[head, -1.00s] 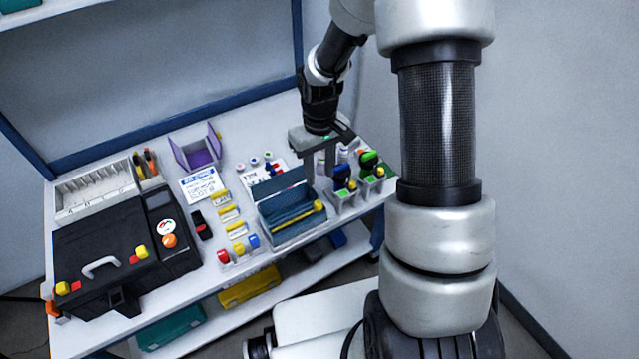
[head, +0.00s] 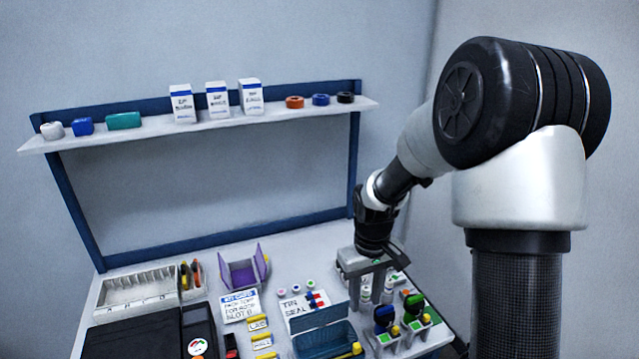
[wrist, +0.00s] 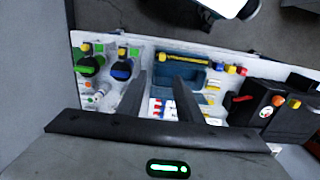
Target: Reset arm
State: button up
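My gripper (head: 368,300) hangs from my bent arm, pointing down over the right part of the white workbench (head: 330,240). In the wrist view, its two fingers (wrist: 165,85) stand apart with nothing held between them. Below, an open blue tin (head: 325,340) with a yellow bar sits to the left of the fingers in the head view. The tin also shows beyond the fingertips in the wrist view (wrist: 188,78). The gripper's height above the bench is hard to judge.
A purple open holder (head: 242,272), a white sectioned tray (head: 135,288) and a black case (head: 135,338) stand left. A shelf (head: 150,134) with boxes runs above the bench.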

jog(key=s+r+t, duration=0.2)
jog(key=s+r, duration=0.1)
jog(key=r, duration=0.7)
jog(key=s+a+r+m+t, duration=0.1)
jog(key=s+r+m+t, duration=0.25)
jog(key=s+r, duration=1.15)
notch_tip(320, 180, up, 13)
jog(key=s+p, duration=0.1)
jog(key=p, duration=1.4)
jog(key=shift+s+r, duration=0.15)
jog(key=shift+s, duration=0.15)
